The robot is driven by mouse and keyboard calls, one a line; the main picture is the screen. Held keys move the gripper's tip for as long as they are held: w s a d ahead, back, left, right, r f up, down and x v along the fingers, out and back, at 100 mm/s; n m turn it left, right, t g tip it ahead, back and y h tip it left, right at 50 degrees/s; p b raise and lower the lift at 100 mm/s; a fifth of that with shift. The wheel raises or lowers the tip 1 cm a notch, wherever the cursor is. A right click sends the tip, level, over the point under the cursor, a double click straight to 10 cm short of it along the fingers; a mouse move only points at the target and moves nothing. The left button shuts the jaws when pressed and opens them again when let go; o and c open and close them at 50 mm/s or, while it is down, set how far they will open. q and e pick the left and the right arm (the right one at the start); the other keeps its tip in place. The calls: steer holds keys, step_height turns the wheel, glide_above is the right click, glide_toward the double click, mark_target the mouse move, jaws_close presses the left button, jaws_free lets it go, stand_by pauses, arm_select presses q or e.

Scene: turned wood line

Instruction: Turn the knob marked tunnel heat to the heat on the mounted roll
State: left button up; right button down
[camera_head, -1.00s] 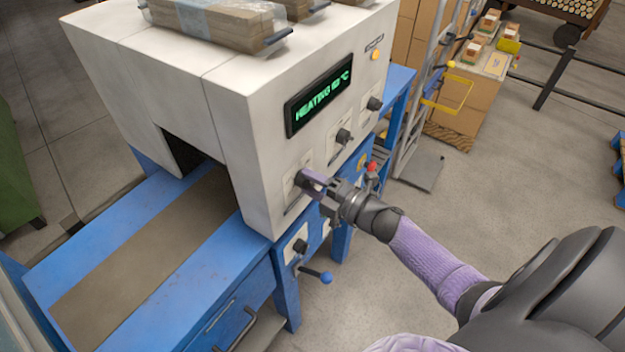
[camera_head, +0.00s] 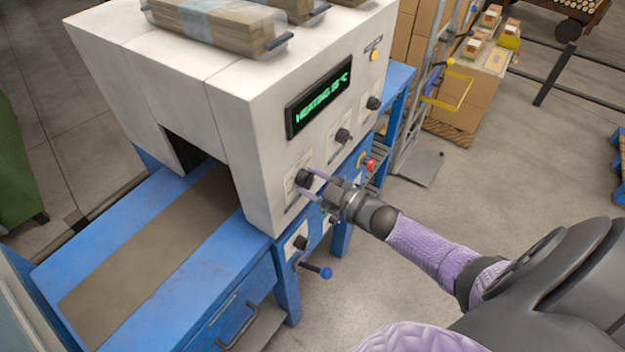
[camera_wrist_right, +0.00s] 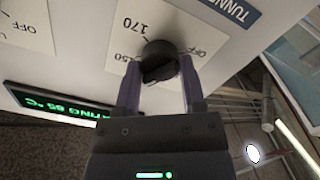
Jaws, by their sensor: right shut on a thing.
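The tunnel heat knob (camera_head: 303,179) is a black round knob on the lowest plate of the white tunnel machine's front. In the right wrist view the knob (camera_wrist_right: 159,60) sits on a white plate with 170, a partly hidden number ending in 50, and OFF; a blue label (camera_wrist_right: 232,10) beside it begins with TUNNEL. My right gripper (camera_head: 307,182) is shut on the knob, one finger on each side. Where the knob points is hard to tell. The green display (camera_head: 319,97) reads HEATING and, in the right wrist view, 65 °C. No mounted roll is recognisable. My left gripper is out of view.
Two more black knobs (camera_head: 343,136) (camera_head: 374,103) sit up the panel. Below are a red button (camera_head: 370,165) and a blue-ended lever (camera_head: 326,272). The blue conveyor frame (camera_head: 100,250) runs lower left. Open floor (camera_head: 540,200) lies to the right.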

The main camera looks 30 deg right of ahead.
steer(key=shift+m, duration=1.2)
steer(key=shift+f+m, duration=0.1)
steer(key=shift+m, duration=1)
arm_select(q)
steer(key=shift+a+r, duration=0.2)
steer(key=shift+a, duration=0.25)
arm_select(e)
steer(key=shift+m, duration=0.4)
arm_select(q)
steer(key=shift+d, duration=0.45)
